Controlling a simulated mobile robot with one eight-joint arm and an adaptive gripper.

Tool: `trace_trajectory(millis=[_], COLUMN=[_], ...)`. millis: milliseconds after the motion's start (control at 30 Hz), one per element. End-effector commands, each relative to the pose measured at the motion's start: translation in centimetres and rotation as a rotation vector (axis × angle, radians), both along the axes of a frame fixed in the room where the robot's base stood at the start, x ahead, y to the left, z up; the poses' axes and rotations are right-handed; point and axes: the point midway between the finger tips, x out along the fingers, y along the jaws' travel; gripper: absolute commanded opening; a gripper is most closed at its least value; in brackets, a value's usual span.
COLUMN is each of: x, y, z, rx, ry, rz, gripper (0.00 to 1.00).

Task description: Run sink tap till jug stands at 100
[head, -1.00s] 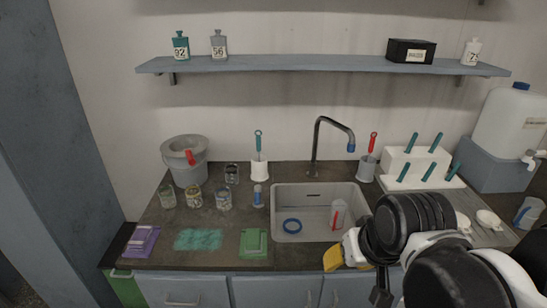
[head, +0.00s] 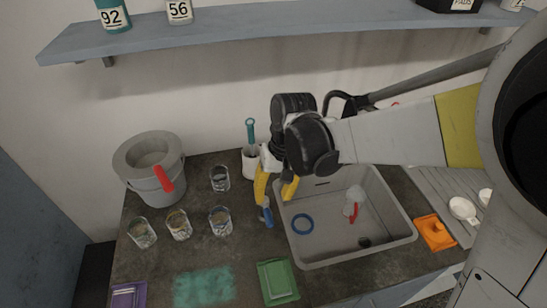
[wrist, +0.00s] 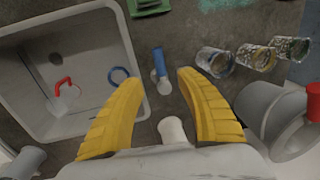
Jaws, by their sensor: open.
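The clear jug (head: 350,206) with a red handle is in the sink basin (head: 392,241); the jug (wrist: 66,96) also shows in the wrist view, but its level cannot be read. A dark curved tap (head: 345,97) stands behind the sink, mostly hidden by my arm. A small fitting with a blue handle (head: 267,214) stands on the counter just left of the sink; the blue handle (wrist: 158,62) shows in the wrist view ahead of my fingertips. My gripper (head: 275,192) is open above the sink's left edge, its yellow fingers (wrist: 148,80) apart with nothing held.
A blue ring (head: 303,224) lies in the sink. A white brush holder (head: 251,163) is close behind my gripper. Several glass jars and a grey bucket (head: 150,181) stand to the left.

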Motion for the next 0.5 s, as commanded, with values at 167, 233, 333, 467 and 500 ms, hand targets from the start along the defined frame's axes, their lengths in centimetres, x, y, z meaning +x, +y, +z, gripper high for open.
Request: trace_trajectory(millis=[167, 233, 333, 467, 500], x=[-0.1, -0.1, -0.2, -0.2, -0.3], y=[0.5, 0.7, 1.0, 1.2, 1.2], z=[-3.9, -5.2, -6.7, -7.9, -8.1], rx=[0.0, 0.0, 0.0, 0.0, 0.0], ry=[-0.001, -0.001, -0.001, -0.002, -0.002], rz=[0.0, 0.0, 0.0, 0.0, 0.0], gripper=[0.43, 0.43, 0.43, 0.43, 0.43])
